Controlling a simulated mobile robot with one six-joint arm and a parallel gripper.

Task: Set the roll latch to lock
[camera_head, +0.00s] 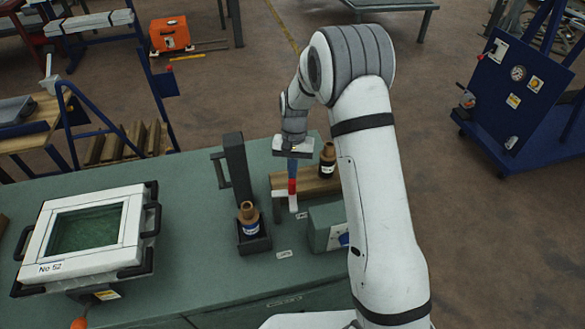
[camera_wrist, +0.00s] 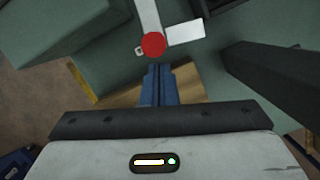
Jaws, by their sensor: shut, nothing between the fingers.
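A red-and-white piece (camera_head: 292,190), which looks like the roll latch, stands at the bench fixture below my gripper. In the wrist view its round red part (camera_wrist: 153,44) lies just ahead of my fingertips, with one white arm running up and a shorter white part to the right. My gripper (camera_head: 292,172) points down with its blue fingers (camera_wrist: 158,72) shut and empty. The fingertips are very close to the red part; I cannot tell whether they touch it. The lock marking cannot be read.
A dark upright post (camera_head: 238,170) stands left of the gripper. A brown bottle (camera_head: 249,216) sits in a dark holder, and another bottle (camera_head: 327,158) stands on a wooden block (camera_head: 312,186). A green-grey box (camera_head: 325,228) is at right. A white frame (camera_head: 88,235) lies left on the green bench (camera_head: 200,275).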

